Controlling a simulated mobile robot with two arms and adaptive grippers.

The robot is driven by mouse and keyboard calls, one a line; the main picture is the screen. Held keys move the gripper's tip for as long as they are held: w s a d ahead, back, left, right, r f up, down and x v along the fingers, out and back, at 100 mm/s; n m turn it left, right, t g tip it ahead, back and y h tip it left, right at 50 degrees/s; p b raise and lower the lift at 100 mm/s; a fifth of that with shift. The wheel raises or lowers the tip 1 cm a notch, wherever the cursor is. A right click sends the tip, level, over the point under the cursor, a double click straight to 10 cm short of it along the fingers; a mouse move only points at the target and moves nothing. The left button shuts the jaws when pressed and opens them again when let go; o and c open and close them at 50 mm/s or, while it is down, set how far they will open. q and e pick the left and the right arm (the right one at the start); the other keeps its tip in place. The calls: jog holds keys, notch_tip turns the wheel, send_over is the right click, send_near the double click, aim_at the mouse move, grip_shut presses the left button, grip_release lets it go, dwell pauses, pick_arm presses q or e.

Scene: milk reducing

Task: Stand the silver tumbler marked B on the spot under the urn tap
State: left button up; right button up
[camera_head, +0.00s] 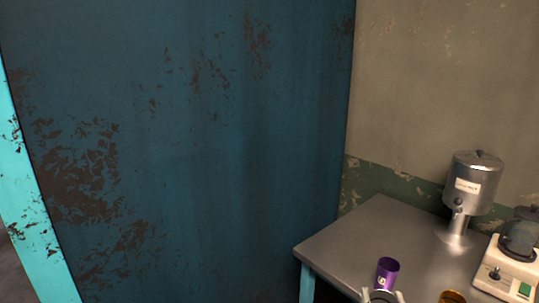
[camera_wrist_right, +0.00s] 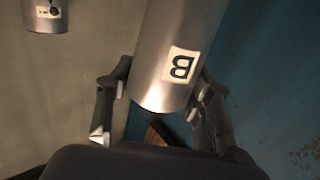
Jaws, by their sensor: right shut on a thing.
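The silver tumbler marked B (camera_wrist_right: 168,82) is in my right gripper (camera_wrist_right: 160,92), with a finger on each side of it. Its B label faces the wrist camera and appears upside down there. In the head view my right gripper (camera_head: 382,296) is at the bottom edge, mostly cut off, with a round rim between its fingers. The silver urn (camera_head: 473,186) stands at the right on the table, with its tap (camera_head: 458,204) on the front side. The spot under the tap cannot be made out clearly. My left gripper is not in view.
A purple tumbler (camera_head: 388,268) with a label stands on the steel table (camera_head: 375,225) just beyond my right gripper. An orange tumbler (camera_head: 452,297) shows at the bottom edge. A cream appliance (camera_head: 507,268) stands right. The table's back left is clear; a blue panel (camera_head: 220,150) rises left.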

jog(key=s+a+f+y, duration=0.1)
jog(key=s+a+f, duration=0.1)
jog(key=s, duration=0.4)
jog(key=s+a+f+n+y, duration=0.1)
jog(key=s+a+f, duration=0.1)
jog(key=s, duration=0.4)
jog(key=shift+s+n, duration=0.3)
